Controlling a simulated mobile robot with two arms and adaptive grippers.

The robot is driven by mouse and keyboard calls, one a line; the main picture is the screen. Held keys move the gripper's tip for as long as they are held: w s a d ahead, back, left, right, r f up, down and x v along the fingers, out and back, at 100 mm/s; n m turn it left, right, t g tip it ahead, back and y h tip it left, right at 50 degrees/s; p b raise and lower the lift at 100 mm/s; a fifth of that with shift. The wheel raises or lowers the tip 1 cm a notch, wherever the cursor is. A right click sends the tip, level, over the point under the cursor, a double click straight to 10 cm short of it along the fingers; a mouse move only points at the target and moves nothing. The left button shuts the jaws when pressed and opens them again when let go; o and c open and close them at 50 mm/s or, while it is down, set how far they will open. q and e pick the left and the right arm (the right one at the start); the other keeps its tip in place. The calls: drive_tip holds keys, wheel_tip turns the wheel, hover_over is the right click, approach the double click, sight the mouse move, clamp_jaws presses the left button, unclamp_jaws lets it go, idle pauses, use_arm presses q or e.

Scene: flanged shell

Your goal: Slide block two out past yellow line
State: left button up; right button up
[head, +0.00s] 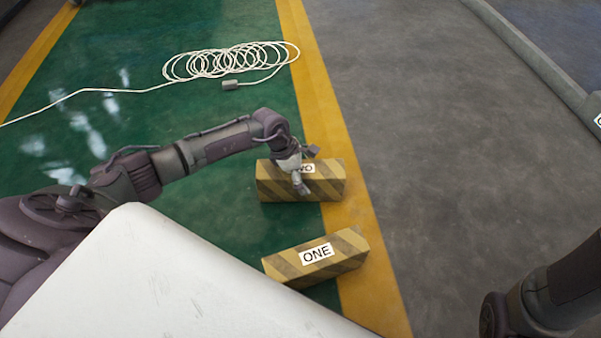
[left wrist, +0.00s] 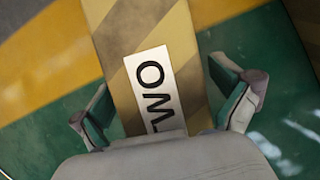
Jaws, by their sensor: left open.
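Block two (head: 269,184) is a long box with yellow and dark diagonal stripes and a white label. It lies crosswise, mostly on green floor, with its right end over the yellow line (head: 311,85). My left gripper (head: 306,169) is over its top, covering part of the label. In the left wrist view, block two (left wrist: 118,50) passes between the open fingers of my left gripper (left wrist: 168,105), one on each side. I cannot tell whether the fingers touch it. My right gripper is out of view; only part of the right arm shows at lower right.
Block one (head: 345,259), similarly striped, lies nearer me and also reaches over the yellow line. A coiled white cable (head: 225,62) with a small grey end piece (head: 230,85) lies farther back on the green floor. The grey floor (head: 450,160) right of the line is clear.

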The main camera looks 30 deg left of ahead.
use_arm(q)
drive_tip(key=c, duration=1.9)
